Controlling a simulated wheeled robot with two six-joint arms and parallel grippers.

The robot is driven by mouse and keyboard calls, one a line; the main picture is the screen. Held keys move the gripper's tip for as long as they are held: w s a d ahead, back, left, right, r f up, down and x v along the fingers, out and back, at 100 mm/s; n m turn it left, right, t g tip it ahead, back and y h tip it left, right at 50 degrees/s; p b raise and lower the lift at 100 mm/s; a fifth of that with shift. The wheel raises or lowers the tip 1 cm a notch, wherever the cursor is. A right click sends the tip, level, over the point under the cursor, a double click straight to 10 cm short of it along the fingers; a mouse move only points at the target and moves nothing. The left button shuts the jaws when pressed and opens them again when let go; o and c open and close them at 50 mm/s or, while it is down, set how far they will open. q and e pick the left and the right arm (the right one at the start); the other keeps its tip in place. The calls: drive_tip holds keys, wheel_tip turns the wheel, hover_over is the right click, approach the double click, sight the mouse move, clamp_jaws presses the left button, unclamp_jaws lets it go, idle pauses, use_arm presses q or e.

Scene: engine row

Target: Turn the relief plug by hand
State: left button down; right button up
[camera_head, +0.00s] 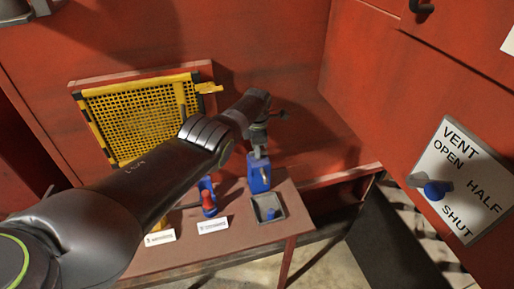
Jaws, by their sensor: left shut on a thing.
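My left gripper (259,152) reaches in from the left over a small red table. It points down and is shut at the top of an upright blue block (259,178) near the table's back right. The relief plug is not clearly visible; it seems to be between the fingers, hidden by them. My right gripper is not in view.
The red table (239,229) also bears a red-and-blue fitting (208,201), a grey tray (278,204) with a blue piece, and white labels (213,225). A yellow mesh guard (137,117) is behind. A vent plate (463,182) with a blue-knobbed lever is at right.

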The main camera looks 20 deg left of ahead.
use_arm(q)
drive_tip(key=shift+s+d+f+n, duration=0.1)
drive_tip(key=shift+s+f+n, duration=0.3)
drive_tip(key=shift+f+n, duration=0.15)
drive_tip(key=shift+n, duration=0.25)
drive_tip(key=c, duration=1.6)
unclamp_jaws()
drive_tip(key=shift+w+r, duration=0.1)
drive_tip(key=shift+w, duration=0.25)
wheel_tip(320, 180, up, 6)
drive_tip(key=p, duration=0.5)
drive_tip(key=shift+r+p, duration=0.25)
drive_tip(key=shift+p, duration=0.05)
wheel_tip(320, 180, up, 11)
drive_tip(key=shift+f+b, duration=0.1)
drive_tip(key=shift+b, duration=0.6)
